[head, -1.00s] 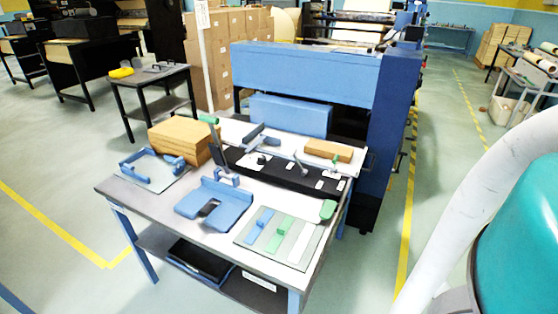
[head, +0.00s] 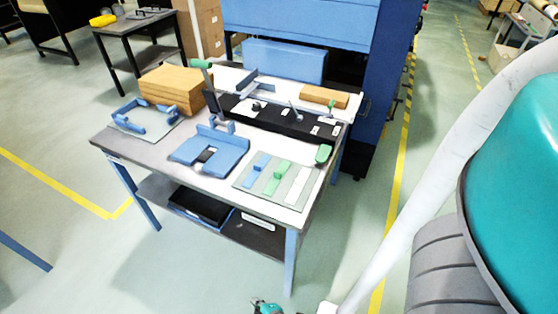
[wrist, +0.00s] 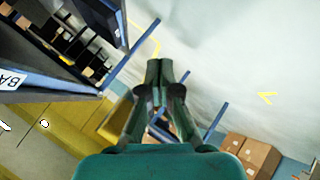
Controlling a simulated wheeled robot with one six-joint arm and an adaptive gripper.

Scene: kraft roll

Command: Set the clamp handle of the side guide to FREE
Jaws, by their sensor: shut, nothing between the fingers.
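On the near table (head: 120,145), a black panel (head: 270,121) with small white labels carries a few short levers. One upright lever (head: 297,114) stands near its middle, and a darker small handle (head: 256,106) sits left of it. A blue guide bar (head: 256,83) lies on the white board behind the panel. I cannot tell which lever is the side guide's clamp handle, and the labels are too small to read. My gripper (head: 265,307) shows only partly at the bottom edge of the head view, low in front of the table. In the wrist view my gripper (wrist: 166,66) is shut and empty.
The blue machine stands behind. Floor in front is clear.

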